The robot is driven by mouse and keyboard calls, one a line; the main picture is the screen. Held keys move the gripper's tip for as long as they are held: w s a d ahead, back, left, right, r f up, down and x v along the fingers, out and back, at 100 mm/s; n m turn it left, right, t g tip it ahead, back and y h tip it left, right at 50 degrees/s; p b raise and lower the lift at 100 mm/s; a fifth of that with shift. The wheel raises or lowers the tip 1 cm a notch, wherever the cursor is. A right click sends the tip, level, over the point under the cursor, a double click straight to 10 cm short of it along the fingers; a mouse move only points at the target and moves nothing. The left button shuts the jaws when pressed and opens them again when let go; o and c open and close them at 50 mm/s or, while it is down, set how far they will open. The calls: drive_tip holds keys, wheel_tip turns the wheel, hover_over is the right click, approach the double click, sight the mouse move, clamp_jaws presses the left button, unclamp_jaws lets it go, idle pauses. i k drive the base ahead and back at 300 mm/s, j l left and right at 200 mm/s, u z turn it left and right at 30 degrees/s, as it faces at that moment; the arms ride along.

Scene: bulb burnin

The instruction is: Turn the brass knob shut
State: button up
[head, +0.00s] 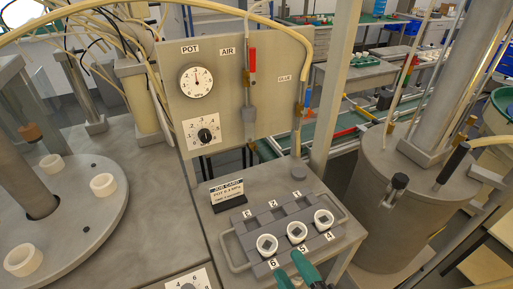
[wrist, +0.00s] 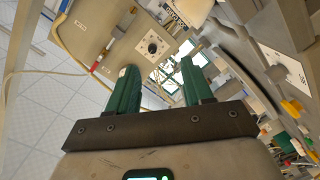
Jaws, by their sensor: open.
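No knob that is clearly brass shows in the head view. A small yellow, brass-like piece (wrist: 292,107) shows at the right of the wrist view, beside a dark round knob (wrist: 275,72); I cannot tell whether it is the brass knob. A black dial knob (head: 207,135) sits on the upright panel, below a round gauge (head: 196,82); it also shows in the wrist view (wrist: 152,46). My gripper (head: 289,264) has green fingers at the front edge of the small tray. It is open and empty, with bare space between its fingertips in the wrist view (wrist: 158,66).
The grey tray (head: 233,258) holds several white ringed pieces. A red-handled fitting (head: 252,62) is on the panel (head: 225,110). A large metal vessel (head: 385,240) stands right, a round plate (head: 95,225) left.

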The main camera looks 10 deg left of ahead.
sight(252, 145)
drive_tip(key=i+j, duration=0.15)
drive_tip(key=i, duration=0.3)
drive_tip(key=i+j, duration=0.2)
drive_tip(key=i, duration=0.25)
